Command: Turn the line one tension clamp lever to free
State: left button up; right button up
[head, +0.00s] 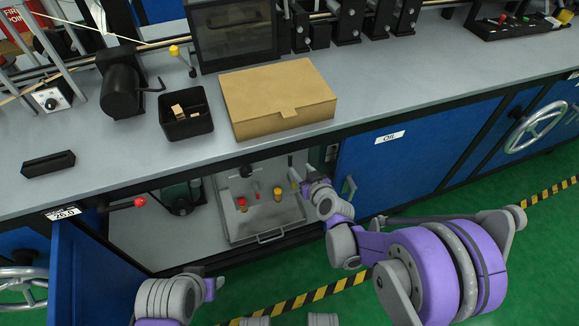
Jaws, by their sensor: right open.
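No label in view names a line one tension clamp, so I cannot tell which lever it is. A lever with a red ball (139,202) sticks out to the left from a dark green unit (181,196) in the open cabinet. A lever with a yellow knob (174,50) stands tilted on the bench top. My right gripper (297,180) is open and empty at the cabinet opening, at the right side of a grey tray (267,238). It is well to the right of the red-ball lever. My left gripper (215,284) is low at the bottom left; its fingers are unclear.
Small red and yellow knobbed pieces stand in the tray. On the bench are a cardboard box (280,98), a black bin (186,125) and a black block (48,164). The bench edge overhangs the opening. A blue door (85,275) stands open at left; a closed one (405,150) is at right.

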jog(key=b, duration=0.1)
send_near(291, 160)
jog(key=shift+t, duration=0.3)
jog(key=b+x, duration=0.2)
jog(key=x, duration=0.8)
jog(key=shift+w+a+f, duration=0.15)
jog(key=shift+a+f, duration=0.05)
jog(key=shift+f, duration=0.05)
grip_shut()
dwell(0.6)
